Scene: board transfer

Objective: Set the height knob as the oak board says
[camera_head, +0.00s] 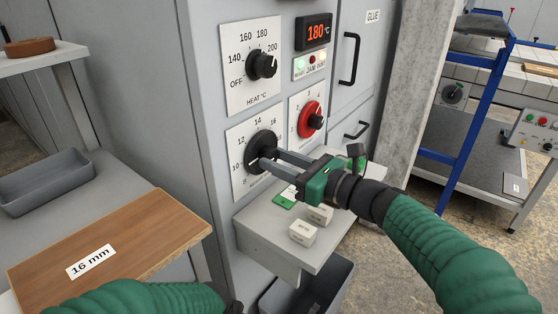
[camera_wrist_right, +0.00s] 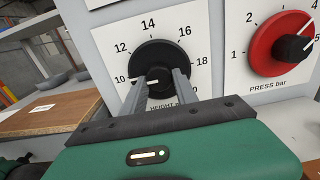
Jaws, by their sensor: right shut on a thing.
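The height knob (camera_head: 262,142) is black, on a white dial plate low on the grey machine front. It also shows in the right wrist view (camera_wrist_right: 155,58), with its white pointer line toward the 10 mark. The oak board (camera_head: 150,235) lies at the lower left with a label reading 16 mm. My left arm crosses the bottom edge; its gripper fingers are out of view.
The heat knob (camera_head: 261,65) is above, and the red press knob (camera_head: 311,120) is to the right. A small shelf (camera_head: 265,228) with labelled blocks (camera_head: 303,233) projects under my right gripper. A dark bin (camera_head: 335,290) stands below it.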

